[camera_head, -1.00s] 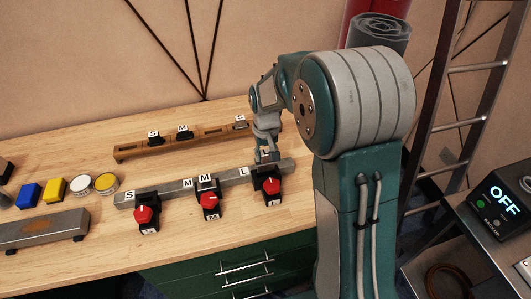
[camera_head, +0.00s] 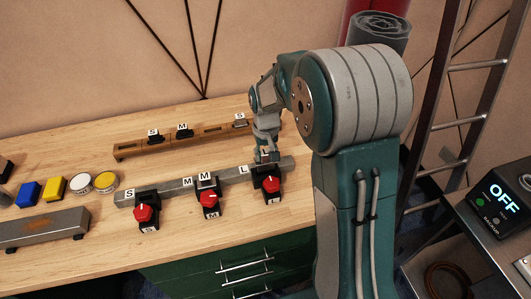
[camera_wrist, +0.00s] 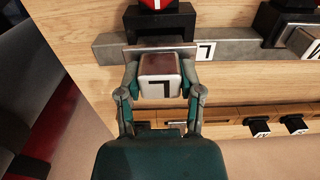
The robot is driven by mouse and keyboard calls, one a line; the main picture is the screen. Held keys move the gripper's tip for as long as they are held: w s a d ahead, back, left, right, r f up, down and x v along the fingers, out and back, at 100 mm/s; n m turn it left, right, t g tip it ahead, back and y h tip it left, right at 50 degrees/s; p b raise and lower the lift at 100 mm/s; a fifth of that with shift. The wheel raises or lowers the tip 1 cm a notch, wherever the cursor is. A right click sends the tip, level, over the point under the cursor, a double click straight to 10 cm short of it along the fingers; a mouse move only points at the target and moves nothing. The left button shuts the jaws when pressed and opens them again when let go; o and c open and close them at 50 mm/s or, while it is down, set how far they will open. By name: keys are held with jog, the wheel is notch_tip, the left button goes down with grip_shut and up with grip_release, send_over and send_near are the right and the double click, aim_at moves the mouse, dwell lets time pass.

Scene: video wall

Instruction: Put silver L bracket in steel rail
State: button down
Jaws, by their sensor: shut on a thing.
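My gripper (camera_wrist: 163,93) is shut on the silver L bracket (camera_wrist: 159,66), whose white-edged block with a black L faces the wrist camera between the fingers. In the head view my gripper (camera_head: 267,154) is over the right end of the steel rail (camera_head: 170,189), and mostly hides the bracket. In the wrist view the bracket is at the rail (camera_wrist: 228,50), by the L label and in front of a red-knobbed switch. I cannot tell whether it is seated in the rail or just above it.
Red-knobbed switches (camera_head: 145,214) stand along the rail's front. A wooden rail (camera_head: 212,135) with small labelled pieces lies behind. Blue and yellow blocks (camera_head: 54,188), round tins (camera_head: 106,179) and a grey bar (camera_head: 45,228) are at the left. Bare tabletop lies between the rails.

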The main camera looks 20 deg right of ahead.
aim_at(266, 170)
jog(key=shift+f, duration=2.25)
dwell(0.8)
jog(key=shift+c, duration=0.8)
grip_release()
jog(key=shift+o, duration=0.8)
jog(key=shift+r, duration=3.5)
